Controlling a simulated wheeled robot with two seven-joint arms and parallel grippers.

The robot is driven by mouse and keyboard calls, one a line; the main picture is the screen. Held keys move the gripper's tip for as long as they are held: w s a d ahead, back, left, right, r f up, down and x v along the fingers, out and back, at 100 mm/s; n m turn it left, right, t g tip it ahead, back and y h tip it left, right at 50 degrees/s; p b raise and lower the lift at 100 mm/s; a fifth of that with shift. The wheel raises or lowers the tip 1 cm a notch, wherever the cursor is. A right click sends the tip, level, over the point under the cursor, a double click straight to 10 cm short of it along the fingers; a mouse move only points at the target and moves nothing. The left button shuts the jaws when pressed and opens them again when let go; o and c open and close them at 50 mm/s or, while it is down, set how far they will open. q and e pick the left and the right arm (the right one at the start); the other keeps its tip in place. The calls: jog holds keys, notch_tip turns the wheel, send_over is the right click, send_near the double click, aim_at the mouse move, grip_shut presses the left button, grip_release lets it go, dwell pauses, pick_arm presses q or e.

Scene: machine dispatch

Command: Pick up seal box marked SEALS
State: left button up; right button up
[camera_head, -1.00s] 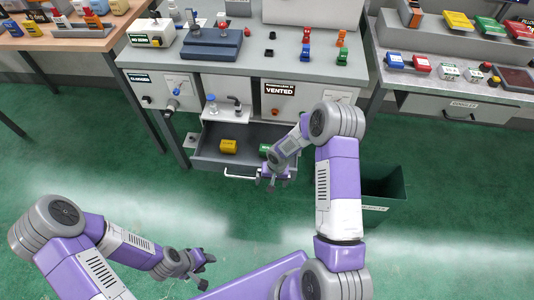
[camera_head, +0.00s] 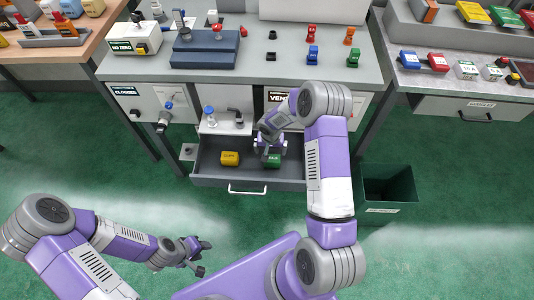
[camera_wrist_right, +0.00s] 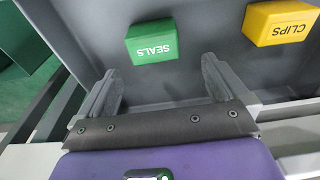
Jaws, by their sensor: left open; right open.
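The green seal box (camera_head: 272,160) sits in the open grey drawer (camera_head: 207,183). In the right wrist view the green box (camera_wrist_right: 152,42) shows the word SEALS, upside down. My right gripper (camera_head: 270,148) is over the drawer, close above the green box. In the right wrist view its two fingers (camera_wrist_right: 160,85) are apart with nothing between them, and the box lies beyond the tips. My left gripper (camera_head: 202,256) is open and empty, low over the floor at the lower left.
A yellow box (camera_head: 230,158) is left of the green one in the drawer; it reads CLIPS in the wrist view (camera_wrist_right: 281,22). A dark green bin (camera_head: 387,188) stands right of the drawer. The workbench (camera_head: 240,72) is above.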

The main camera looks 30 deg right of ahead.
aim_at(272, 158)
jog(key=f+b, duration=0.1)
jog(key=f, duration=0.3)
jog(key=f+b, duration=0.1)
jog(key=f, duration=0.1)
jog(key=shift+s+d+f+b, duration=0.3)
jog(key=shift+d+f, duration=0.05)
jog(key=shift+f, duration=0.05)
jog(key=c, duration=1)
